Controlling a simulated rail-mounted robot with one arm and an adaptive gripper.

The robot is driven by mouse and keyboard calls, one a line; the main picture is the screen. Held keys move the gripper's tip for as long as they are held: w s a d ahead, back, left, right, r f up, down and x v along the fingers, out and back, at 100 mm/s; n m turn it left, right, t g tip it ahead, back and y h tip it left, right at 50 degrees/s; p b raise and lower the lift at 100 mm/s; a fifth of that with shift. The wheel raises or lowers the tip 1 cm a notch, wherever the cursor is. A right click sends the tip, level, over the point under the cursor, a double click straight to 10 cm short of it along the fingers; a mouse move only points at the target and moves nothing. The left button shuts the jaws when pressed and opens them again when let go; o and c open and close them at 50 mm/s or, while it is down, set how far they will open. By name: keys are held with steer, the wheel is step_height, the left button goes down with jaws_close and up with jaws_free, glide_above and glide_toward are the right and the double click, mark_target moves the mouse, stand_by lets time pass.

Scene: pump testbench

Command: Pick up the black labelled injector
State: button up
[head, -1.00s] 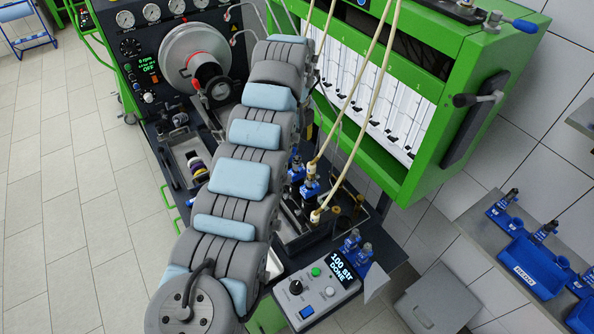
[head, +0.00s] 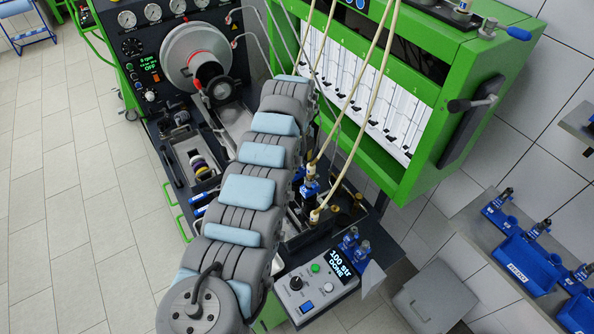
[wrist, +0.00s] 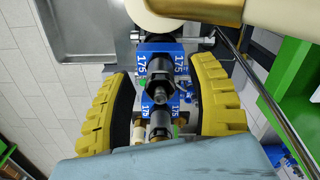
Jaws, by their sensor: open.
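My gripper (wrist: 162,76) shows in the wrist view with its two yellow-padded fingers apart. A dark-bodied injector (wrist: 157,75) with a metal tip stands between the fingers, with space on both sides. Blue blocks marked 175 (wrist: 144,48) sit beside it. A second metal-tipped injector (wrist: 160,122) is nearer the palm, also between the fingers. I cannot make out a black label on either. In the head view my arm hides the gripper. An injector in a blue holder (head: 309,187) stands on the bench with a hose at its top.
Pale hoses (head: 365,110) hang from the green cabinet (head: 450,130) over the bench. Small injectors (head: 350,238) stand behind the control box (head: 315,290), which reads 100 str DONE. A shelf at right holds blue trays (head: 525,262) and more injectors.

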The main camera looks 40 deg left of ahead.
jaws_close()
steer(key=shift+r, duration=0.1)
